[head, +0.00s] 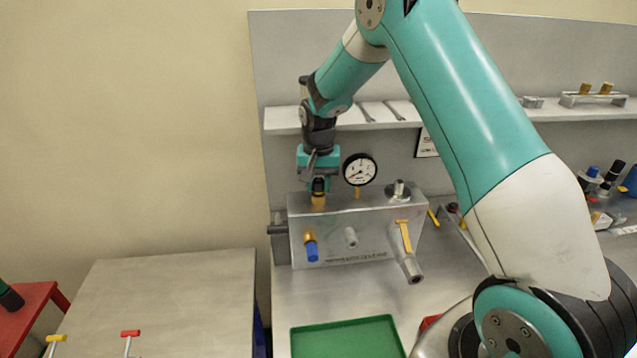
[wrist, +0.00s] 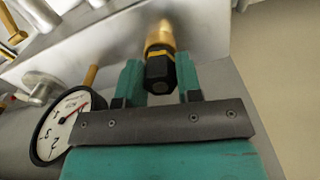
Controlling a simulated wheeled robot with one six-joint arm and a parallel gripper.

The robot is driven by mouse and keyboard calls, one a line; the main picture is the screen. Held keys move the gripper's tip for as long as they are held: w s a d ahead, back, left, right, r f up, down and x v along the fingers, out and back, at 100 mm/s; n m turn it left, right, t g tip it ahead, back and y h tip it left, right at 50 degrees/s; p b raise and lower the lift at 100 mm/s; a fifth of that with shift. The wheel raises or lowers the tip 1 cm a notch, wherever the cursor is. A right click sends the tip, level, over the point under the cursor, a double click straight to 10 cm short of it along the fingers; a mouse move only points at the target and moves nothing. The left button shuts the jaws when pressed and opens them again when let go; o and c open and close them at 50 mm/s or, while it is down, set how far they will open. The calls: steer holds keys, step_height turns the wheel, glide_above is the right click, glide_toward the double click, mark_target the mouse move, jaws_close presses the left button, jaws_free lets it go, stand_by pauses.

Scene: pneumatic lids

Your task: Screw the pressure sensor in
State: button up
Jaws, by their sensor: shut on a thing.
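The pressure sensor (head: 318,186) is a black body with a yellow band above a brass part. It stands upright over the left end of the grey metal block's (head: 340,226) top. In the wrist view the sensor (wrist: 160,70) lies between the teal fingers, its brass end pointing away toward the block. My gripper (head: 318,180) points down and is shut on the sensor; its fingers also show in the wrist view (wrist: 160,82). The brass end meets the block top in the head view, but I cannot tell how deep the thread sits.
A round pressure gauge (head: 360,170) stands close right of my gripper. A flanged fitting (head: 398,190) is farther right on the block. A blue-capped brass fitting (head: 311,248) and yellow-handled valve (head: 404,238) project from its front. A green tray (head: 346,338) lies in front. A shelf (head: 284,120) runs behind.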

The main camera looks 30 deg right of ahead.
steer(key=m, duration=0.5)
steer(key=shift+m, duration=1.5)
steer(key=m, duration=0.3)
steer(key=shift+m, duration=0.4)
steer(key=o, duration=1)
steer(key=shift+w, duration=0.1)
steer(key=shift+o, duration=0.2)
